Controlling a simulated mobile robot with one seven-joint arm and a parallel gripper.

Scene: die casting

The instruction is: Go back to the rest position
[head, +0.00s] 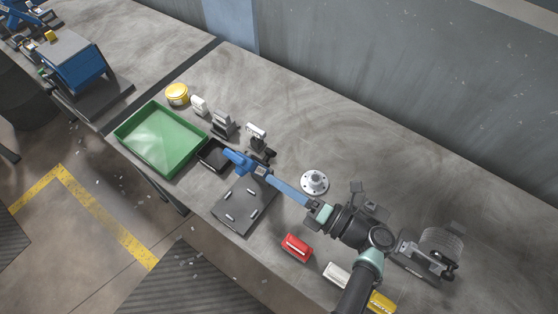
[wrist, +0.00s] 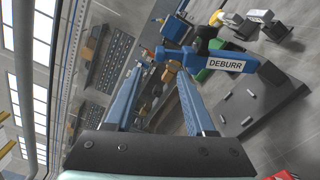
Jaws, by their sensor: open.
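My gripper (head: 273,181) is over the workbench in the head view, its blue fingers reaching up and left from the dark wrist. In the wrist view the two blue fingers (wrist: 161,72) stand apart with a gap between them, and I see nothing held. A blue piece labelled DEBURR (wrist: 212,62) lies just beyond the fingertips in that view. In the head view this blue piece (head: 237,159) is near the fingertips, above the dark plate (head: 235,220). I cannot tell whether the fingers touch it.
A green tray (head: 160,138), a small black tray (head: 212,155) and a yellow round item (head: 177,93) stand at upper left. A round metal flange (head: 314,182) sits beside the fingers. A red block (head: 296,247) lies near the front edge. The bench's back right is clear.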

